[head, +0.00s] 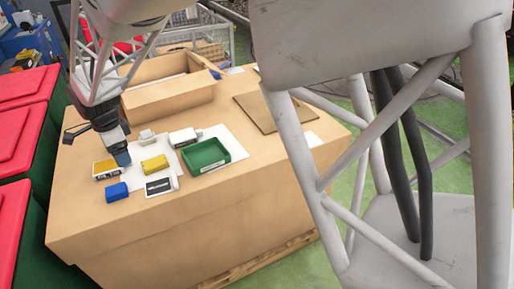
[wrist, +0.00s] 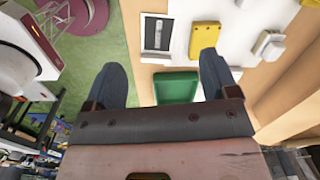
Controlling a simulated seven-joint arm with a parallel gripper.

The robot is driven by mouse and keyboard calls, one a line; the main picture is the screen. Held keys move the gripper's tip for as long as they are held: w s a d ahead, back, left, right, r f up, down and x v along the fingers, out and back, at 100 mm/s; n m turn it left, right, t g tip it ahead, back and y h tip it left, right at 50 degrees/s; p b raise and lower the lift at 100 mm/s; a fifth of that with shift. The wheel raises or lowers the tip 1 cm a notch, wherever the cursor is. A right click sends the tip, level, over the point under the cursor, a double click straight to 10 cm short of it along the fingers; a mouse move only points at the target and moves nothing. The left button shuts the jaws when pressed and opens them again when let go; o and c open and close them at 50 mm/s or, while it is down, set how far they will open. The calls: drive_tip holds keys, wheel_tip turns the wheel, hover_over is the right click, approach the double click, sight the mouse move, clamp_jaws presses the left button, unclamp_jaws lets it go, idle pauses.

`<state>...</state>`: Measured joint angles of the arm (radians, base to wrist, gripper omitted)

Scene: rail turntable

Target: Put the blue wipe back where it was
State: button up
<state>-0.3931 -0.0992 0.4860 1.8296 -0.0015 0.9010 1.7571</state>
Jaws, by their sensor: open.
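A small blue block-like thing (head: 117,191), the only loose blue piece on the front of the table, matches the blue wipe. It lies near the front left edge in the head view, on the bare tabletop beside the white sheet. It does not show in the wrist view. My gripper (head: 122,158) hangs over the left part of the table, behind the blue wipe in the head view and apart from it. In the wrist view its two dark fingers (wrist: 162,68) are wide apart with nothing held between them.
A yellow block (head: 155,163), a black-and-white card (head: 160,186), a green tray (head: 205,155) and a white-and-black box (head: 184,138) are close by. A yellow-and-white box (head: 107,169) sits beside my gripper. An open cardboard box (head: 170,98) stands behind. The table's front strip is clear.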

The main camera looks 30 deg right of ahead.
drive_tip(key=s+d+r+n+t, duration=0.1)
drive_tip(key=s+d+r+n, duration=0.35)
drive_tip(key=s+d, duration=0.3)
drive_tip(key=s+d+r+n, duration=0.3)
drive_tip(key=s+d+r, duration=0.25)
drive_tip(key=d, duration=0.35)
drive_tip(key=s+d+n, duration=0.4)
drive_tip(key=s, duration=0.5)
drive_tip(key=s+d+n+t, duration=0.1)
drive_tip(key=s+d+n, duration=0.3)
drive_tip(key=s, duration=0.6)
drive_tip(key=shift+s+d, duration=0.3)
drive_tip(key=shift+d, duration=0.5)
